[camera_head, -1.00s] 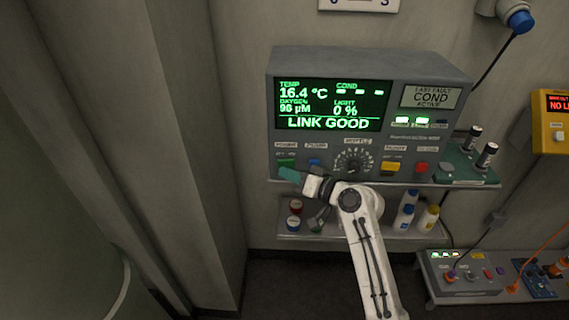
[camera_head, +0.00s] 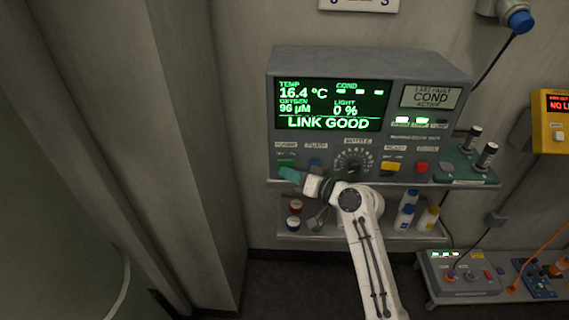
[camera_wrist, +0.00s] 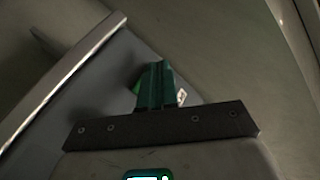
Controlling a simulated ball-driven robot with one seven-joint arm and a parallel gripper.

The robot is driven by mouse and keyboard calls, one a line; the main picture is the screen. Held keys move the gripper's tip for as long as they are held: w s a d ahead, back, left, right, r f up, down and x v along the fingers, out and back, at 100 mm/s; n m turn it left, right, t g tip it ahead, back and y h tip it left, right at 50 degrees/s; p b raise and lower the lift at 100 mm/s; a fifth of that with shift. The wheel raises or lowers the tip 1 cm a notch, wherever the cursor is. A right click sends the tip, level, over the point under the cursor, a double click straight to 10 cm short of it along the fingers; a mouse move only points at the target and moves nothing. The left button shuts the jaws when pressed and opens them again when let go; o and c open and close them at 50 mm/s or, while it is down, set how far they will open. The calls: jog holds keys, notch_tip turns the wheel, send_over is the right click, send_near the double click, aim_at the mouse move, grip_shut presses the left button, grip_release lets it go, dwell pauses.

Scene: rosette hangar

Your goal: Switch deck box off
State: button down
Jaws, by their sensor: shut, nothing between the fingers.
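The deck box (camera_head: 280,120) is a grey console on a wall shelf. Its green screen (camera_head: 330,105) is lit and reads LINK GOOD, 16.4 °C, 96 µM and 0 %. A green switch (camera_head: 286,163) sits at its lower left under a small label. My gripper (camera_head: 289,174) has teal fingers, shut and empty, at the lower left of the panel, at or just below the green switch. I cannot tell whether they touch. In the wrist view the shut fingers (camera_wrist: 155,85) point at the grey panel, with a bit of green (camera_wrist: 136,88) beside them, mostly hidden.
A blue switch (camera_head: 314,165), a dial (camera_head: 353,162), a yellow button (camera_head: 390,168) and a red button (camera_head: 421,168) share the panel. Bottles (camera_head: 404,216) stand on the lower shelf (camera_head: 375,232). A yellow box (camera_head: 553,125) hangs at right. A smaller grey box (camera_head: 462,280) stands below.

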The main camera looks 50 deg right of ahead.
jog(key=shift+w+d, duration=0.1)
jog(key=shift+w+d, duration=0.15)
jog(key=shift+w, duration=0.05)
jog(key=shift+d, duration=0.1)
dwell(0.7)
jog(key=shift+s+a, duration=0.25)
jog(key=shift+s, duration=0.15)
jog(key=s+a, duration=0.3)
jog(key=shift+s+a+p, duration=0.25)
jog(key=shift+a+p, duration=0.05)
jog(key=shift+p, duration=0.1)
dwell(0.4)
